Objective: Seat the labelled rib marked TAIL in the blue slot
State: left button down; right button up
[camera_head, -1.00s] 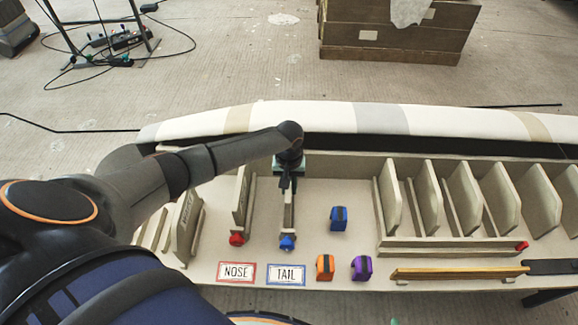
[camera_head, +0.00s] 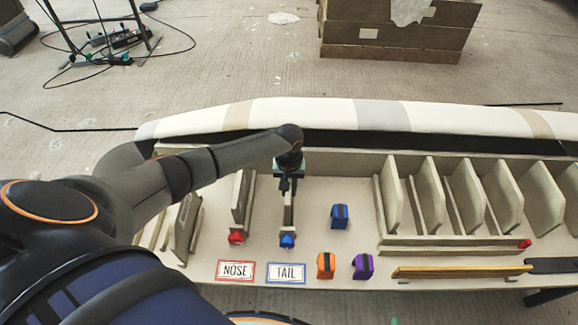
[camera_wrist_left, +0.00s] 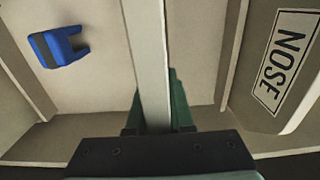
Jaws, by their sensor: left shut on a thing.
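My left gripper (camera_head: 288,168) is shut on a pale rib (camera_head: 288,208), seen nearly edge-on in the head view, in line with the blue-marked slot end (camera_head: 288,240). In the left wrist view the rib (camera_wrist_left: 147,60) runs between the green fingers (camera_wrist_left: 157,110). Its lower edge is hidden, so I cannot tell how deep it sits. Its lettering does not show. The TAIL card (camera_head: 286,273) lies in front of the blue marker. My right gripper is not in view.
The NOSE rib (camera_wrist_left: 280,65) stands upright beside the held one, by the red marker (camera_head: 236,238). A blue clamp (camera_head: 339,216), an orange clamp (camera_head: 326,265) and a purple clamp (camera_head: 363,266) stand to the right. Several ribs (camera_head: 465,195) stand in a rack further right.

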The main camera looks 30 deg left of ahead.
pick_arm(q)
jog(key=shift+f+b, duration=0.85)
jog(key=shift+f, duration=0.55)
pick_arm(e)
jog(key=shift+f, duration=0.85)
pick_arm(q)
jog(key=c, duration=0.7)
grip_release()
notch_tip(320, 180, up, 12)
jog(key=p, duration=0.4)
jog(key=shift+f, duration=0.1)
jog(key=shift+r, duration=0.4)
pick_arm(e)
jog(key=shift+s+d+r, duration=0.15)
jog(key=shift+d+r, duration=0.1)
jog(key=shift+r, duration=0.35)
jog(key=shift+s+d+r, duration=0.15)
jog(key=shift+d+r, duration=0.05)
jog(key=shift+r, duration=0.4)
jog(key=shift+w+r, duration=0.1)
